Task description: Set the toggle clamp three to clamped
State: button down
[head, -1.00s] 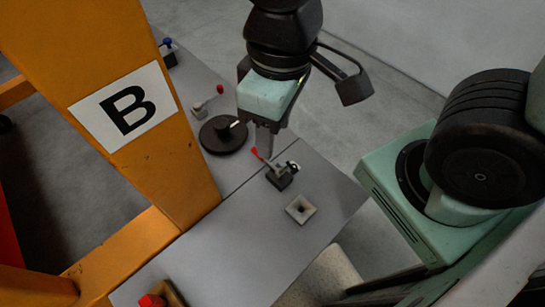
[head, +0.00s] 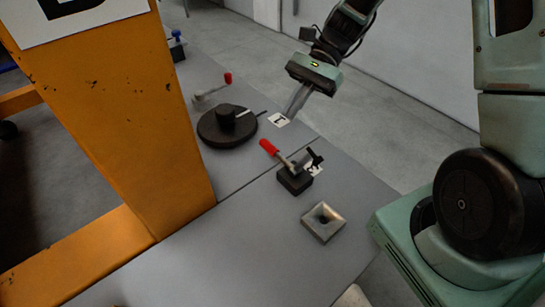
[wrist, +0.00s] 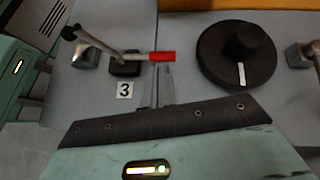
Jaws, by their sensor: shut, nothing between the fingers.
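The toggle clamp (head: 295,180) has a dark base and a red-tipped handle (head: 269,147) slanting up and left in the head view. Its short black-tipped arm (head: 316,157) sticks up on the other side. In the wrist view, the "3" tag (wrist: 124,90) lies by the clamp base (wrist: 125,67), and the red grip (wrist: 162,56) lies just beyond my fingertips. My gripper (head: 292,112) is shut and empty, behind the clamp in the head view. It also shows in the wrist view (wrist: 161,80); I cannot tell whether it touches the grip.
A black round dial (head: 225,128) stands left of the clamp, with another red-handled lever (head: 212,90) behind it. A square metal block with a hole (head: 322,223) sits in front of the clamp. An orange post (head: 130,120) rises at the left. The near grey tabletop (head: 240,250) is clear.

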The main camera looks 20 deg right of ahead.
jog(key=w+d+f+m+y, duration=0.1)
jog(key=w+d+f+m+t+b, duration=0.1)
jog(key=d+f, duration=0.1)
jog(key=shift+w+d+f+m+y, duration=0.2)
jog(key=shift+m+y, duration=0.1)
jog(key=shift+y, duration=0.1)
jog(key=shift+a, duration=0.1)
jog(key=x, duration=1)
